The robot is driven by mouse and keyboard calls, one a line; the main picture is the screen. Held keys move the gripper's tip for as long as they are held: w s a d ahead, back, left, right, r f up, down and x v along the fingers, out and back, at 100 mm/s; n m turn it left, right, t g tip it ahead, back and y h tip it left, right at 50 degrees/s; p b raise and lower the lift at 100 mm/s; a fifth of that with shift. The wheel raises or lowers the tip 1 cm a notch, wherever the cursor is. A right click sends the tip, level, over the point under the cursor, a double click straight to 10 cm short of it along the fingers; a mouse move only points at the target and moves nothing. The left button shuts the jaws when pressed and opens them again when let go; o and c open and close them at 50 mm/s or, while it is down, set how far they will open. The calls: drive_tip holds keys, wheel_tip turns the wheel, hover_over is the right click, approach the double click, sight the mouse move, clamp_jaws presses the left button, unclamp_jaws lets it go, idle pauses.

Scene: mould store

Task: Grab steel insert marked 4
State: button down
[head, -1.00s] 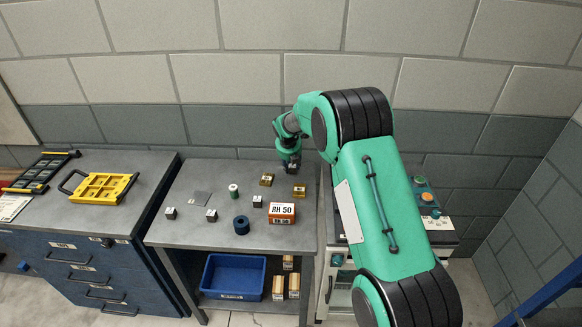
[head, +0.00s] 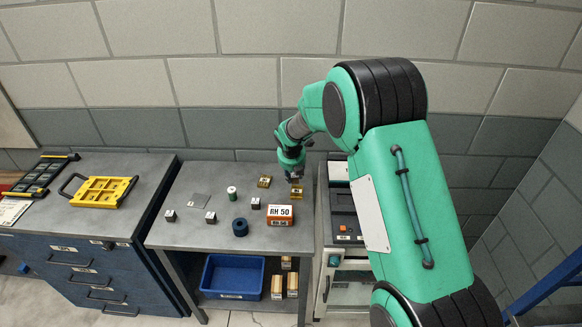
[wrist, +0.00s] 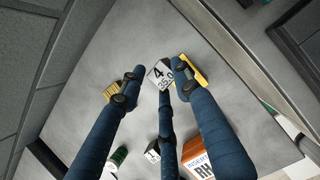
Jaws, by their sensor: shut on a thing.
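The steel insert marked 4 (wrist: 157,74) is a small light-grey block with "4" and "35.0" on its face. It sits between the dark-blue fingertips of my gripper (wrist: 160,80), which is shut on it. In the head view my gripper (head: 293,177) is at the back right of the grey bench, close to two brass blocks, a left one (head: 264,181) and a right one (head: 296,193). The gripper hides most of the insert there. I cannot tell how far the insert is above the bench top.
An orange box marked RH 50 (head: 280,215), a blue ring (head: 240,227), a green-and-white spool (head: 232,193) and several small steel blocks (head: 170,215) stand on the bench (head: 185,238). A yellow tray (head: 84,193) lies on the left cabinet. A blue bin (head: 232,293) sits below.

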drive_tip(key=shift+s+d+r+p, duration=0.1)
drive_tip(key=shift+s+d, duration=0.15)
drive_tip(key=shift+s, duration=0.75)
drive_tip(key=shift+s+d+r+p, duration=0.15)
drive_tip(key=shift+s+d, duration=0.15)
drive_tip(key=shift+s, duration=0.7)
drive_tip(key=shift+s+d+r+p, duration=0.1)
drive_tip(key=shift+s+d, duration=0.15)
drive_tip(key=shift+s, duration=0.75)
drive_tip(key=shift+s, duration=0.1)
